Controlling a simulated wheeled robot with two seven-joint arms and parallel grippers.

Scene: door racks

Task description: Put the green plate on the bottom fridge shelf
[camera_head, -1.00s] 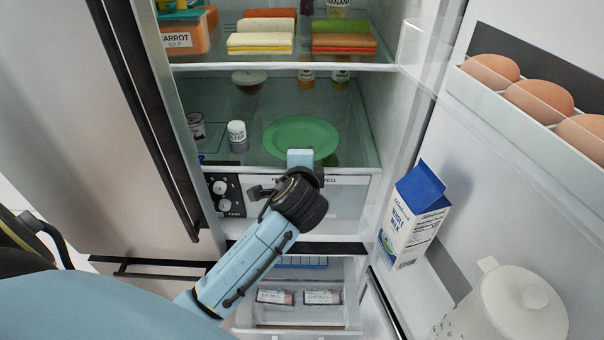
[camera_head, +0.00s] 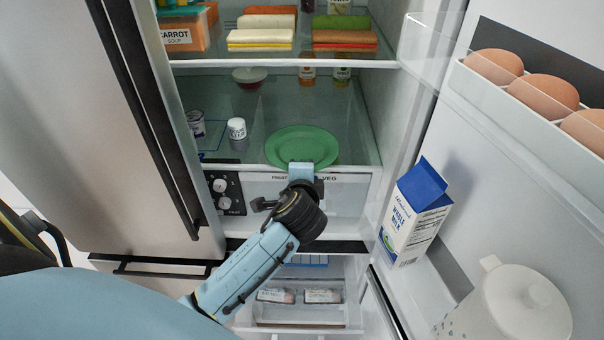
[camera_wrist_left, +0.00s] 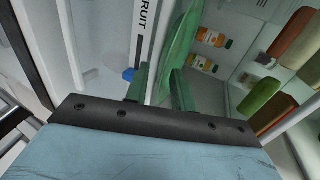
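The green plate (camera_head: 302,147) is at the front of the bottom fridge shelf (camera_head: 230,155), a glass shelf above the drawers, in the head view. It lies about flat; I cannot tell whether it touches the glass. My left gripper (camera_head: 301,170) is at the plate's front rim. The exact contact is hard to see. My right gripper is not in view.
A white-capped shaker (camera_head: 236,132), a can (camera_head: 196,124) and a bowl (camera_head: 250,76) stand left and behind on the same shelf. The open door at right holds a milk carton (camera_head: 412,215) and eggs (camera_head: 543,93). Shelf room behind the plate is clear.

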